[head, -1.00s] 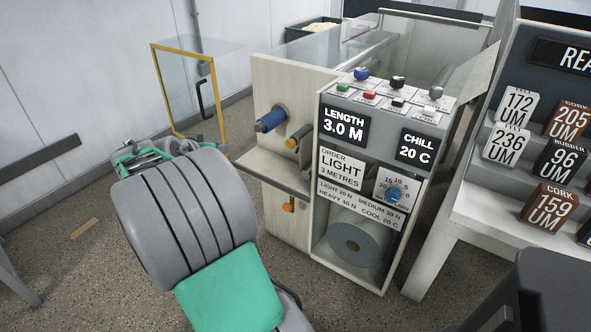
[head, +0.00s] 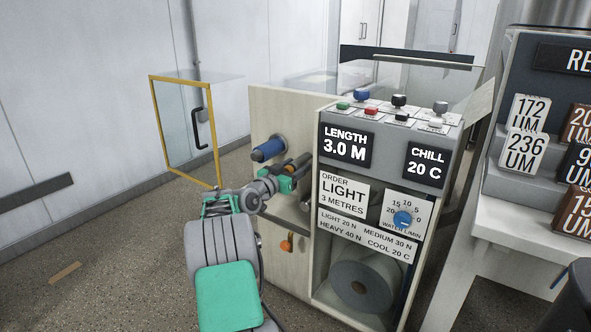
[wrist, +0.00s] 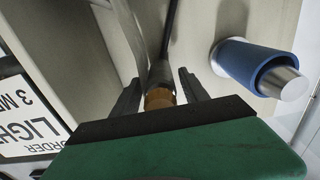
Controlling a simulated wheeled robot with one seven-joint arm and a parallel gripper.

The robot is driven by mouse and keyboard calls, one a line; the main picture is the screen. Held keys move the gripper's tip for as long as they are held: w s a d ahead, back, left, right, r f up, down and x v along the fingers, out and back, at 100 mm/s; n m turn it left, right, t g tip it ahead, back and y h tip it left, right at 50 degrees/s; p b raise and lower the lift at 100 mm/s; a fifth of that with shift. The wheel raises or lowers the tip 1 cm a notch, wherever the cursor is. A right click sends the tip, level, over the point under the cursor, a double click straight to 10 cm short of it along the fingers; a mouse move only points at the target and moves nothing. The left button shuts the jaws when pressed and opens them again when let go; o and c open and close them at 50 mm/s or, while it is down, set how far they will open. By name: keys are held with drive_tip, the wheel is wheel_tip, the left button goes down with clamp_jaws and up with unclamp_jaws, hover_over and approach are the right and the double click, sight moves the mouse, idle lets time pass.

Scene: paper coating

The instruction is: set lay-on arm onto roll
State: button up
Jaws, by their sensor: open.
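My gripper (head: 300,173) is at the front of the pale wooden machine, just right of and below a blue cylinder (head: 268,150). In the wrist view its dark fingers (wrist: 160,86) are open, one on each side of an amber-ended handle (wrist: 160,98). A dark bar runs from the handle, possibly the lay-on arm. I cannot tell whether the fingers touch the handle. The blue cylinder, with a metal end, also shows in the wrist view (wrist: 250,68), apart from the gripper. A large grey roll (head: 365,281) sits in the machine's lower bay. My gripper hides the handle in the head view.
The control panel (head: 345,193) stands right of my gripper, with a blue dial (head: 402,219). An orange knob (head: 287,245) is below. A yellow-framed glass gate (head: 183,132) stands at the left. A stepped rack (head: 530,190) stands at the right. The left floor is mostly clear.

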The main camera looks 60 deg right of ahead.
clamp_jaws()
idle(0.5)
idle(0.8)
